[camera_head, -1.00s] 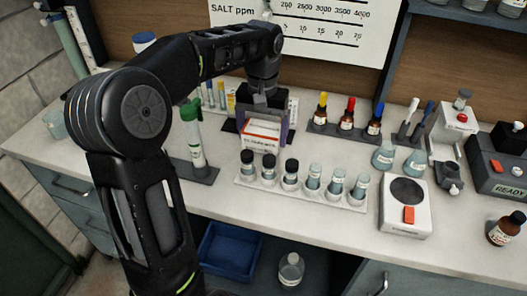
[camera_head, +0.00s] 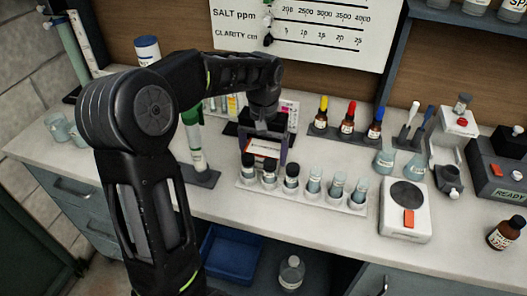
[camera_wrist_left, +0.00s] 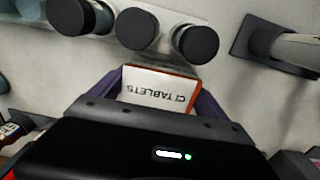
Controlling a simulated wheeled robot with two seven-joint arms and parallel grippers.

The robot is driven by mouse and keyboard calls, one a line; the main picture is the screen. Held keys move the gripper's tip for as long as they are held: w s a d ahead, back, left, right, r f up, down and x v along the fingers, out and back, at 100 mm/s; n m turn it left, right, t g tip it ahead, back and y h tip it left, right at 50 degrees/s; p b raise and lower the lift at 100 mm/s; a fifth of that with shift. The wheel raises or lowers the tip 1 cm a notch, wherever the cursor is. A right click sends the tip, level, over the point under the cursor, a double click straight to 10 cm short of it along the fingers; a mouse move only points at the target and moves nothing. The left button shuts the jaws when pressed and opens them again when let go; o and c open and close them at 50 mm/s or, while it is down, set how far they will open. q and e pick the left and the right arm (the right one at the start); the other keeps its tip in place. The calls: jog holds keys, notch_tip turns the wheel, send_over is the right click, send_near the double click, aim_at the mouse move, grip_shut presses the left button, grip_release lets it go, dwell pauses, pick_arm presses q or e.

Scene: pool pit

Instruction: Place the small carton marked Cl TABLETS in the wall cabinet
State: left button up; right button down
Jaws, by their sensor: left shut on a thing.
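The small carton marked Cl TABLETS (camera_wrist_left: 158,91) is white with orange-red edges and shows between the fingers in the left wrist view. In the head view the carton (camera_head: 264,149) is partly hidden by my left gripper and the vials in front of it. My left gripper (camera_head: 263,146) is shut on the carton, over the counter just behind the vial rack. I cannot tell whether the carton touches the counter. The wall cabinet cannot be identified in these frames. My right gripper is not in view.
A white rack (camera_head: 302,193) of several capped vials stands in front of the carton. A holder with a green-capped tube (camera_head: 195,145) is to the left. Dropper bottles (camera_head: 347,117), flasks and a scale (camera_head: 406,208) stand to the right. The front counter strip is clear.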

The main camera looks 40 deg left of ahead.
pick_arm(q)
jog(key=shift+f, duration=0.2)
jog(key=o, duration=1.2)
jog(key=shift+o, duration=0.2)
jog(key=shift+r, duration=0.1)
